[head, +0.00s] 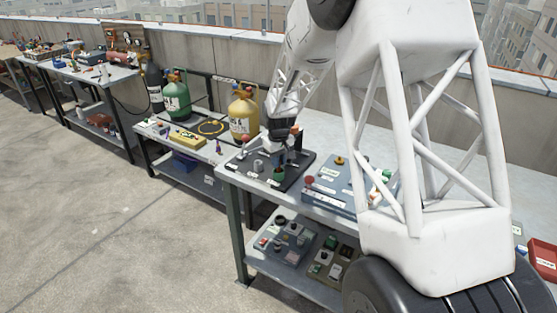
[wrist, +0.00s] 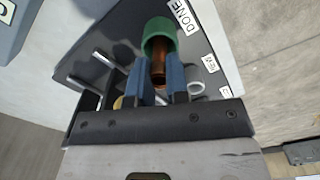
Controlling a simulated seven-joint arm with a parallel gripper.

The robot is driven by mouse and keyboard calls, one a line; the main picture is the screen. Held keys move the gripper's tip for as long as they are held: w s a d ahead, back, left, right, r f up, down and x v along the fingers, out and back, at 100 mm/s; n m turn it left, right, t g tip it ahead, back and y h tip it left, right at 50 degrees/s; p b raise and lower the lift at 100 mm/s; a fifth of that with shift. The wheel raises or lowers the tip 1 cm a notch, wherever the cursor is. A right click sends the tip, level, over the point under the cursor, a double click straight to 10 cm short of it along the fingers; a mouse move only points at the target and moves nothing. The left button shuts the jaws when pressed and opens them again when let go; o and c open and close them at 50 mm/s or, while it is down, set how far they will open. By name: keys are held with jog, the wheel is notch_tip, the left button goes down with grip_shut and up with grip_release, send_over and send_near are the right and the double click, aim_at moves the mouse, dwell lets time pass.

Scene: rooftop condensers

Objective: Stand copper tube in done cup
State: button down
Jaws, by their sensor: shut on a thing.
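The copper tube (wrist: 158,72) is between the blue finger pads of my gripper (wrist: 160,62) in the wrist view, and the gripper is shut on it. The done cup (wrist: 158,26) is green and round, beside a white label reading DONE (wrist: 181,16). The tube's far end overlaps the cup's mouth in the wrist view; I cannot tell how deep it sits. In the head view, my gripper (head: 285,148) is above the green cup (head: 279,174) on a dark board (head: 240,170). The tube is not clear there.
Metal rods (wrist: 104,59) lie to the left. A blue-grey panel (head: 330,190) is right of the board. Gas cylinders (head: 244,115) stand on the neighbouring bench.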

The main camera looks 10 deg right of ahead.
jog(key=shift+f, duration=0.45)
dwell(0.4)
jog(key=c, duration=1)
grip_release()
jog(key=shift+c, duration=0.2)
jog(key=shift+r, duration=0.15)
jog(key=shift+r, duration=3.75)
